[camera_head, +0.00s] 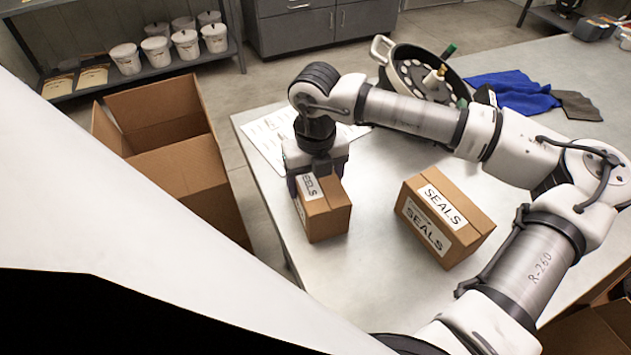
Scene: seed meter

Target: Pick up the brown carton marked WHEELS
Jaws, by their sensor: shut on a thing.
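A small brown carton (328,222) is at the left part of the table. I cannot tell whether the carton's underside touches the table.
A larger brown carton marked SEALS (445,219) stands to the right on the grey table (375,285). Behind are a paper sheet (268,134), a seed meter housing (412,70) and blue cloth (512,92). An open cardboard box (180,165) stands left of the table.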

